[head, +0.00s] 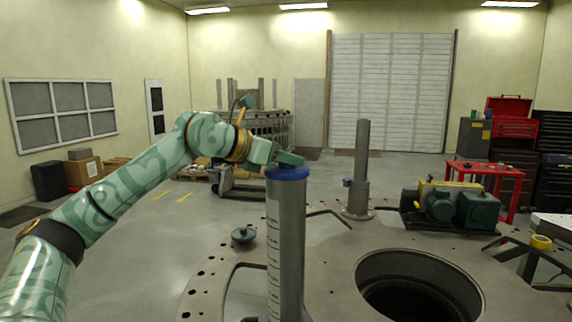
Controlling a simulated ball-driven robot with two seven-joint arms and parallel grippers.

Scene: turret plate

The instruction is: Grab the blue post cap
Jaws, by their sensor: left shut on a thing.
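The blue post cap (287,173) sits on top of a tall grey post (287,245) that stands at the front of the turret plate. My left arm comes in from the left. My left gripper (290,160) is at the top of the cap, shut on it. The fingers hide part of the cap's upper side. The cap looks level and still on the post top. My right gripper is not in view.
The turret plate (330,264) has a large round hole (420,290) at the right. A second grey post (362,160) stands behind. A green pump (450,205) and yellow tape roll (541,242) are right.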

